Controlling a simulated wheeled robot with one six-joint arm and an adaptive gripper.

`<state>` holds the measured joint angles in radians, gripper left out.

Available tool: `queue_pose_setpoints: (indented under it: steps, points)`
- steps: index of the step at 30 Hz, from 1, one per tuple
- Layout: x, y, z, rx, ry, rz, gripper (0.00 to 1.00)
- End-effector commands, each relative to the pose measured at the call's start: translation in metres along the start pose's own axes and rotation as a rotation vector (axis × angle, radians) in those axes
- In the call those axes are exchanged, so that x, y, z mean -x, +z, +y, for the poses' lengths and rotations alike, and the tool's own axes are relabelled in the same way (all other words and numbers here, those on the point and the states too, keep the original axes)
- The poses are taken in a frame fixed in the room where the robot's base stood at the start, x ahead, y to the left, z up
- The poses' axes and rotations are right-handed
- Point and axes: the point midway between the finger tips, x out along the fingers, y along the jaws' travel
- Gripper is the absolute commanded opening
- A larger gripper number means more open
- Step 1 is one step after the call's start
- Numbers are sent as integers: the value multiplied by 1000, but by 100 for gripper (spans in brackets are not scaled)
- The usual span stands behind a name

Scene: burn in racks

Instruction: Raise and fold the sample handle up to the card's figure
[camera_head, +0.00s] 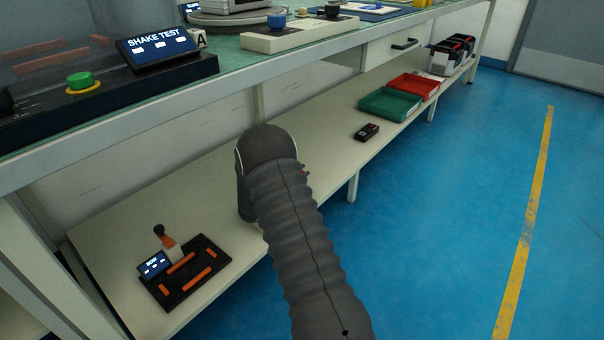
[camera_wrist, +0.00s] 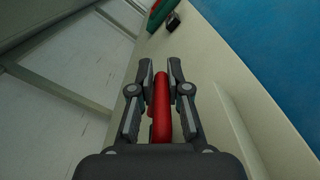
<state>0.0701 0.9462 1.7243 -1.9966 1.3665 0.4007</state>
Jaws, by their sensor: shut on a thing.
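In the wrist view my gripper (camera_wrist: 161,68) is shut on a red bar-shaped handle (camera_wrist: 162,105), which runs lengthwise between the two fingers. What the handle is fixed to is hidden by my gripper. In the head view my gripper and most of the handle are hidden behind my arm. On the lower shelf at the left stands a black fixture (camera_head: 205,284) with orange strips, a tilted orange lever (camera_head: 166,240) with a black knob, and a small lit display (camera_head: 154,264). Its small text is too small to read surely. I cannot make out a card's figure.
The lower shelf (camera_head: 130,215) runs under the workbench, with a small black box (camera_head: 366,132), a green tray (camera_head: 390,104) and a red tray (camera_head: 414,86) farther right. The bench above carries a "SHAKE TEST" display (camera_head: 157,42) and green button (camera_head: 79,82). Blue floor (camera_head: 440,220) is clear.

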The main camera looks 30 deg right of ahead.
Motion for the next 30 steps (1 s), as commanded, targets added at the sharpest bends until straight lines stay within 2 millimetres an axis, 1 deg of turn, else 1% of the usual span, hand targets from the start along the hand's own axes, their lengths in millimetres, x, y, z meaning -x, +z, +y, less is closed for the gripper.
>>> queue_pose_setpoints:
  steps: [1,3,12,16,20,24,30]
  points:
    - [-1,0,-2,1,-3,-1,23]
    - [-1,0,-1,1,-2,0,39]
    - [2,-1,1,0,2,2,39]
    - [9,-2,1,0,3,4,39]
    - [29,-1,2,0,3,4,39]
    - [57,-2,2,1,3,4,39]
    - [93,-1,0,1,1,2,39]
